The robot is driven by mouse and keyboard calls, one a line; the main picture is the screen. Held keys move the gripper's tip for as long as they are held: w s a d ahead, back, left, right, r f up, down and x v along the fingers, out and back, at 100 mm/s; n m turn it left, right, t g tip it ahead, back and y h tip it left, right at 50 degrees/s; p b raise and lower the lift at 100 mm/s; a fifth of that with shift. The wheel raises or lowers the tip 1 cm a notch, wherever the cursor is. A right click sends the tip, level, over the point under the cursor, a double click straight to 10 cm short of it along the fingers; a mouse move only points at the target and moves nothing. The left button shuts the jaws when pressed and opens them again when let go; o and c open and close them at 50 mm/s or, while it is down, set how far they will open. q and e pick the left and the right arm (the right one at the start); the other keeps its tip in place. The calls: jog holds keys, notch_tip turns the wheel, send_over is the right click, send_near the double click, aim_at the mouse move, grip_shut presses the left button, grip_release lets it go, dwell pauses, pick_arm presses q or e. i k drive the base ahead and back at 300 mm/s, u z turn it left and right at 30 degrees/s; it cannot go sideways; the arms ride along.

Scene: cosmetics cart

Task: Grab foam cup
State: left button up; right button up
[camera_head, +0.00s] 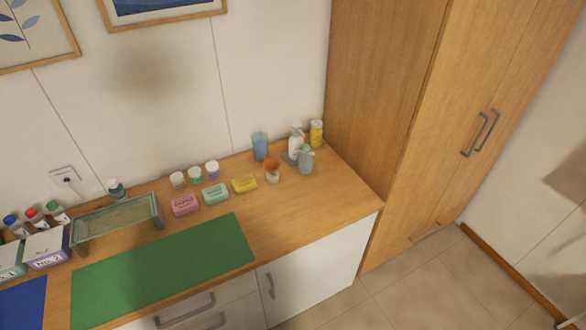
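A small cup-like thing (272,170), orange above and white below, stands near the right end of the wooden counter. It is the likeliest foam cup, but it is too small to be sure. A blue translucent cup (260,146) stands upright behind it, near the wall. Neither of my grippers is in view.
Close right of the cup stand a grey-green bottle (306,160), a white pump bottle (296,140) and a yellow bottle (316,133). Left are yellow (245,184), teal (215,194) and pink (184,204) boxes. A green mat (165,270) lies in front; the counter's right front is clear.

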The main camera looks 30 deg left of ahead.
aim_at(305, 165)
jog(key=u, duration=1.05)
jog(key=i, duration=0.15)
